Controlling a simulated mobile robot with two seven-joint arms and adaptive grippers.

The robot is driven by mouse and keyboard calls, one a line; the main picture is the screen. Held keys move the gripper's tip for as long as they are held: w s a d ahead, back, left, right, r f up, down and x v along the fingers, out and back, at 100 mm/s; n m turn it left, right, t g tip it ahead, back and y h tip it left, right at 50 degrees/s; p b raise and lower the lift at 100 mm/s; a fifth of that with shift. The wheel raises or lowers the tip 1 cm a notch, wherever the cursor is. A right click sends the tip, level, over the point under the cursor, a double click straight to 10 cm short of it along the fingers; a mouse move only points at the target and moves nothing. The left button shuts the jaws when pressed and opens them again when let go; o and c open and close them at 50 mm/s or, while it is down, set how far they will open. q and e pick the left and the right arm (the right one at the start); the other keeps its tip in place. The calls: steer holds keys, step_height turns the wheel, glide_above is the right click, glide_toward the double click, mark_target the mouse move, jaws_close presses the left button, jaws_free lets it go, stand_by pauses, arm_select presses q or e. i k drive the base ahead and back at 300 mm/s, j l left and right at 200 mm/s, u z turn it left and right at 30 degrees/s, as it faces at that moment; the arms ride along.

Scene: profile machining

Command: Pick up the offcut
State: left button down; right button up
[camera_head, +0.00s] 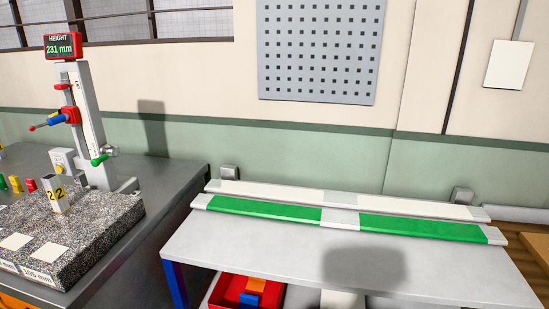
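Neither of my grippers is in view. I cannot tell for certain which piece is the offcut. A short upright piece marked 22 (58,194) stands on the speckled stone block (100,235) at the left, by the height gauge (90,130). Two long bars lie along the back of the light grey table (260,256): a white one (270,194) behind, and one with green faces (405,228) and a grey middle in front. A red bin (226,291) below the table holds orange and blue pieces (255,285).
The gauge display (62,46) reads 231 mm. Small coloured pieces (16,184) sit behind the stone block on the dark bench (160,180). The front of the grey table is bare apart from a shadow. A perforated panel (318,50) hangs on the wall.

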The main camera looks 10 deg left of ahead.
mark_target(51, 183)
steer(key=u, duration=1.55)
